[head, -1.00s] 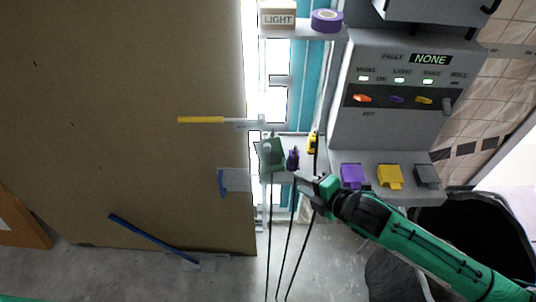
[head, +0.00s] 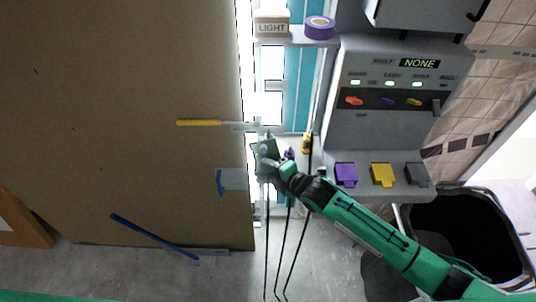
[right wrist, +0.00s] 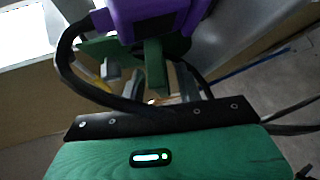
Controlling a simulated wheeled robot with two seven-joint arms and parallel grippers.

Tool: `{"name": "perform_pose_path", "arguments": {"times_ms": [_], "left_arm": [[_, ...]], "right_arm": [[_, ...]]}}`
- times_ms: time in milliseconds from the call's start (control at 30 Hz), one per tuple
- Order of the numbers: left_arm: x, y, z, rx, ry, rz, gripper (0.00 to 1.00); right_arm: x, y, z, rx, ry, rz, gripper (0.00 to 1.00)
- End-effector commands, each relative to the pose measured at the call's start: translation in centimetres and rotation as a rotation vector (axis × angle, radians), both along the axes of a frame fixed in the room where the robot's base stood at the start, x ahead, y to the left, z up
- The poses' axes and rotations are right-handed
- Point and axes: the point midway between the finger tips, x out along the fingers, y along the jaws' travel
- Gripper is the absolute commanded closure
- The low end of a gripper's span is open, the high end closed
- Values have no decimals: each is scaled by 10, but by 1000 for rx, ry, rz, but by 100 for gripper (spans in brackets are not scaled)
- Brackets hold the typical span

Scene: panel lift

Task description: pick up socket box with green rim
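The green-rimmed socket box (head: 264,149) is small in the head view, beside the right edge of the brown panel. My right gripper (head: 274,164) is at its lower right and partly covers it; I cannot tell whether they touch. In the right wrist view, a green part (right wrist: 155,68) shows under a purple box (right wrist: 150,14), with a black cable looping in front. My left gripper is not in view.
A large brown panel (head: 120,110) fills the left. A purple (head: 289,154) and a yellow item (head: 307,143) are close to the right gripper, with several thin cables hanging below. The grey console (head: 385,105) and black bin (head: 465,235) stand at the right.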

Motion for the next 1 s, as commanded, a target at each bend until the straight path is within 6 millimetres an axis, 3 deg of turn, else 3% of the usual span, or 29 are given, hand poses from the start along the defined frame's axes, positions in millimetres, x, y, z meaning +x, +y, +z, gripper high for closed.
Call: {"name": "perform_pose_path", "arguments": {"times_ms": [433, 600, 1000], "left_arm": [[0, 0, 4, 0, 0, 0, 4], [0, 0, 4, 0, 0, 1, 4], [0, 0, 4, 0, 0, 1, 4]], "right_arm": [[10, 9, -6, 0, 0, 0, 65], [10, 9, -6, 0, 0, 0, 98], [10, 9, -4, 1, -1, 0, 100]]}}
